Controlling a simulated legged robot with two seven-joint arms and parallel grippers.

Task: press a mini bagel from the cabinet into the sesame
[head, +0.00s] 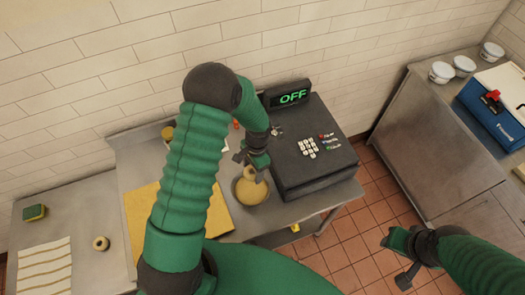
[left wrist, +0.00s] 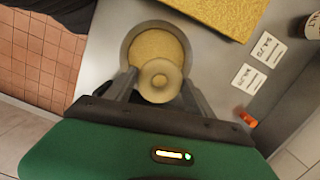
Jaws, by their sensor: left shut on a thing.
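My left gripper (head: 252,168) is shut on a pale mini bagel (left wrist: 161,82), one finger on each side in the left wrist view. The bagel is over the near part of a round metal bowl (head: 238,193) filled with tan sesame (head: 254,193). The bowl and sesame also show behind the bagel in the left wrist view (left wrist: 154,46). I cannot tell whether the bagel touches the sesame. Another bagel (head: 101,243) lies on the counter at the left. My right gripper (head: 397,260) is at the lower right, empty, its fingers apart.
A black register-like machine (head: 312,150) with an "OFF" display stands right beside the bowl. A yellow board (head: 218,216) lies left of the bowl. A striped cloth (head: 45,268) and a sponge (head: 35,212) lie farther left. A metal cabinet (head: 430,150) with white bowls stands across the tiled floor.

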